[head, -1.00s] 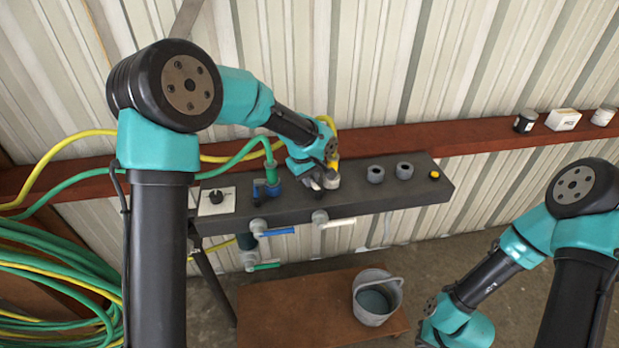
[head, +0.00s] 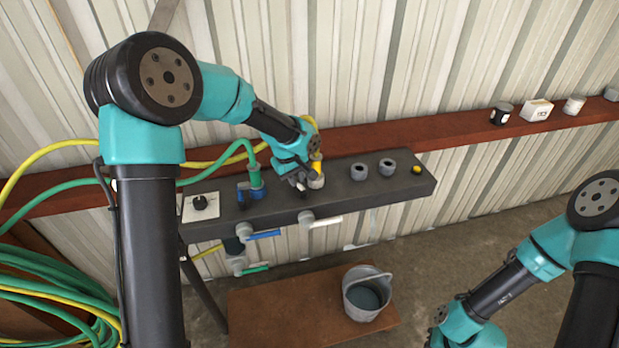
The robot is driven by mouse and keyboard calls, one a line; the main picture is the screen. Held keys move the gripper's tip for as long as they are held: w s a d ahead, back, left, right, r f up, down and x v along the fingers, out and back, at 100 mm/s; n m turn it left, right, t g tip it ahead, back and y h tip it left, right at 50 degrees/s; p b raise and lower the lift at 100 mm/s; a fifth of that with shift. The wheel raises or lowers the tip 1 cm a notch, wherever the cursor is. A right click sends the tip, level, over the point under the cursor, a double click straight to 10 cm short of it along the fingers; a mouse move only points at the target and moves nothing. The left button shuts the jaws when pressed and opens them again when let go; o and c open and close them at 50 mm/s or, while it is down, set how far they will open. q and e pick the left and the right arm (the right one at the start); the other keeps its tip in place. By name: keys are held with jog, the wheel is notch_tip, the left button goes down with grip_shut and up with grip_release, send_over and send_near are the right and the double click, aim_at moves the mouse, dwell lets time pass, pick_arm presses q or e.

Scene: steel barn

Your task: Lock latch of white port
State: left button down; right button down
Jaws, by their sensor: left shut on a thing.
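The white port (head: 317,182) sits on top of the dark bench, with the yellow hose's connector (head: 316,166) upright in it. My left gripper (head: 299,184) is at the left side of this port, shut on its latch. The fingers largely hide the latch, so its position cannot be told. A white lever (head: 325,221) is on the bench front below the port. My right arm is at the lower right; whether its gripper is open or shut does not show (head: 437,318).
A blue port (head: 243,192) with a green hose plug (head: 255,177) is to the left, beside a black knob (head: 200,202). A bucket (head: 367,295) stands below on a brown board (head: 270,309).

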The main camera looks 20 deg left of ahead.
pick_arm(q)
jog(key=c, duration=1.1)
grip_release()
notch_tip(320, 180, up, 17)
jog(key=s+a, duration=0.2)
jog(key=shift+s+a, duration=0.15)
jog(key=shift+s, duration=0.1)
